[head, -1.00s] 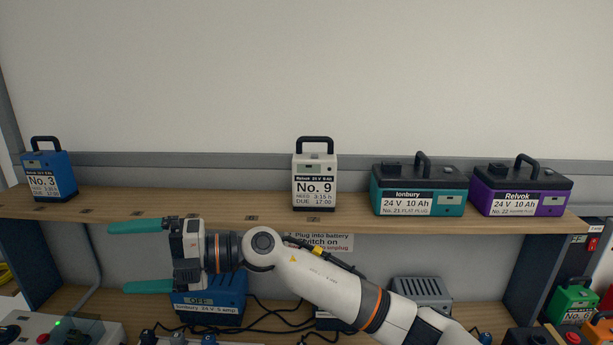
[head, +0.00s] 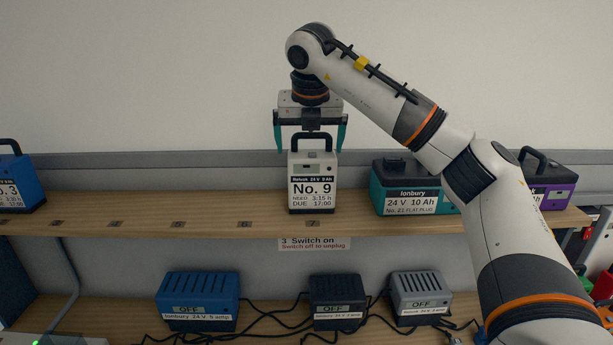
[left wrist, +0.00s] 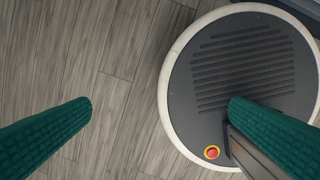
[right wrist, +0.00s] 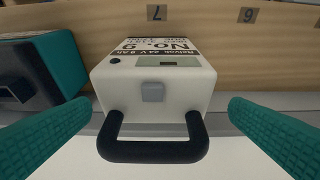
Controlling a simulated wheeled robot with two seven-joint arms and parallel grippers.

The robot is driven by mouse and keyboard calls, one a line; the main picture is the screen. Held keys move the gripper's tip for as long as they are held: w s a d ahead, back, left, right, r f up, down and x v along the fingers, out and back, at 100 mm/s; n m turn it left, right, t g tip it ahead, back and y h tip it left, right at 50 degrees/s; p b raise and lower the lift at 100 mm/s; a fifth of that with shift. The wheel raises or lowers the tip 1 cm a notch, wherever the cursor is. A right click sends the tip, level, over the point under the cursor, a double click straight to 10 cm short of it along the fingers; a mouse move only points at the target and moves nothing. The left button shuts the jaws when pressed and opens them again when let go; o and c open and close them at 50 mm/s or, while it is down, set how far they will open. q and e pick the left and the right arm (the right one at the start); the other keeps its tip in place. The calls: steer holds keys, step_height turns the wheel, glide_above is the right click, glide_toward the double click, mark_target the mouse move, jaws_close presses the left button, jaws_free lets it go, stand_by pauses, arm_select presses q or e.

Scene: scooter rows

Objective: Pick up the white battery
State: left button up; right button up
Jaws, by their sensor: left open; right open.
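The white battery (head: 313,186), marked No. 9, stands upright on the upper wooden shelf with its black handle on top. In the right wrist view the white battery (right wrist: 152,82) shows from above, with its handle nearest the camera. My right gripper (head: 311,145) points down right above it, open, with one teal finger on each side of the handle. In the right wrist view both fingers stand apart from the handle. My left gripper (left wrist: 160,110) is open and empty above the floor in the left wrist view, and is not in the head view.
A teal battery (head: 404,183) and a purple battery (head: 553,194), partly behind my right arm, stand to the right. A blue battery (head: 17,182) stands at the left. Several chargers, including a blue one (head: 199,299), sit on the lower shelf.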

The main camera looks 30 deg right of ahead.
mark_target(313, 166)
steer(key=shift+s+d+f, duration=0.25)
steer(key=shift+s+f, duration=0.15)
steer(key=shift+s, duration=0.2)
steer(key=shift+w+f+p, duration=0.2)
steer(key=shift+f+p, duration=0.45)
steer(key=shift+p, duration=0.15)
steer(key=p+x, duration=0.1)
steer(key=x, duration=0.3)
steer(key=shift+w+p, duration=0.3)
steer(key=shift+p, duration=0.05)
steer(key=shift+s+f, duration=0.15)
steer(key=shift+f, duration=0.05)
steer(key=shift+c, duration=0.8)
steer(key=c, duration=1.5)
steer(key=shift+r, duration=0.2)
steer(key=shift+c, duration=0.4)
arm_select(q)
steer(key=r, duration=0.3)
steer(key=shift+s+r, duration=0.4)
